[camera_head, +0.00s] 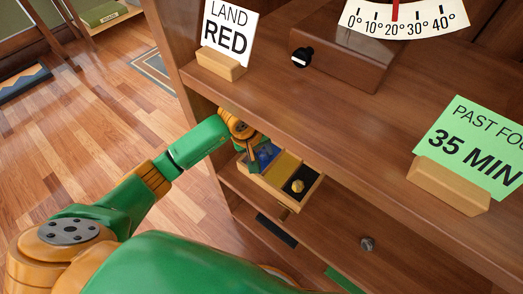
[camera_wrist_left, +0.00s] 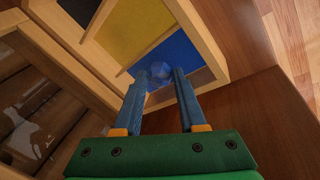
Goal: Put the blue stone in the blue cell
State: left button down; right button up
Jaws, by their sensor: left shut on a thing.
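The blue stone (camera_wrist_left: 160,73) is faceted and sits between the fingertips of my left gripper (camera_wrist_left: 160,80), which is shut on it. The blue cell (camera_wrist_left: 185,55) lies right behind the stone in the left wrist view. I cannot tell whether the stone touches its floor. In the head view my left gripper (camera_head: 253,158) reaches down into the blue cell (camera_head: 267,153) of a small pulled-out wooden drawer (camera_head: 285,198). My fingers partly cover that cell. My right gripper is not in view.
A shelf board (camera_head: 330,125) overhangs above the drawer. It bears a "LAND RED" card (camera_head: 228,32), a dial (camera_head: 400,18) and a green card (camera_head: 475,145).

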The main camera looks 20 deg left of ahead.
aim_at(263, 152)
pick_arm(q)
jog(key=shift+f, duration=0.25)
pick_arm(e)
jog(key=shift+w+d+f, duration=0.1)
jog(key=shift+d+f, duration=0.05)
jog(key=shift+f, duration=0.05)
pick_arm(q)
jog(key=c, duration=0.8)
grip_release()
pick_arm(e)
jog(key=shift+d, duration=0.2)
pick_arm(q)
jog(key=shift+o, duration=0.2)
jog(key=shift+r, duration=0.15)
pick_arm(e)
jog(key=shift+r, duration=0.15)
pick_arm(q)
jog(key=v, duration=0.1)
jog(key=p+v, duration=0.2)
jog(key=shift+w+r, duration=0.15)
jog(key=shift+r, duration=0.35)
jog(key=s+a, duration=0.5)
jog(key=s, duration=0.6)
jog(key=shift+a+b, duration=0.3)
jog(key=shift+b, duration=0.05)
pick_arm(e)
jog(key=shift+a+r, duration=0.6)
